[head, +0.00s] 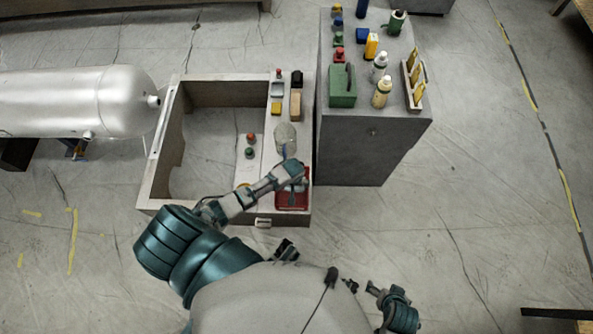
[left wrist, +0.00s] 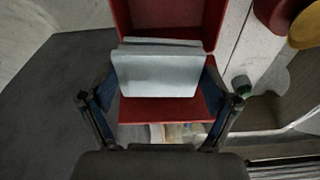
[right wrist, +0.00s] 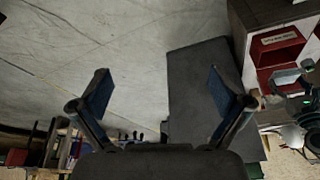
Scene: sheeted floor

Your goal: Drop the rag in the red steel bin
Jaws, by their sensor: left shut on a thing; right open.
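The rag (left wrist: 155,75) is a pale grey-blue folded cloth. It sits between the blue-padded fingers of my left gripper (left wrist: 160,88), which is shut on it. In the left wrist view the red steel bin (left wrist: 165,108) lies behind and around the rag; I cannot tell whether the rag is above the rim or partly inside. In the head view my left gripper (head: 290,172) is over the bin (head: 293,200) and hides part of it. The bin also shows in the right wrist view (right wrist: 275,50). My right gripper (right wrist: 160,95) is open and empty, away from the bin.
The bin stands on the right ledge of a wooden-walled open box (head: 150,190). A grey cabinet (head: 365,150) with bottles and a green case (head: 342,88) stands to the right. A silver tank (head: 80,102) is at left.

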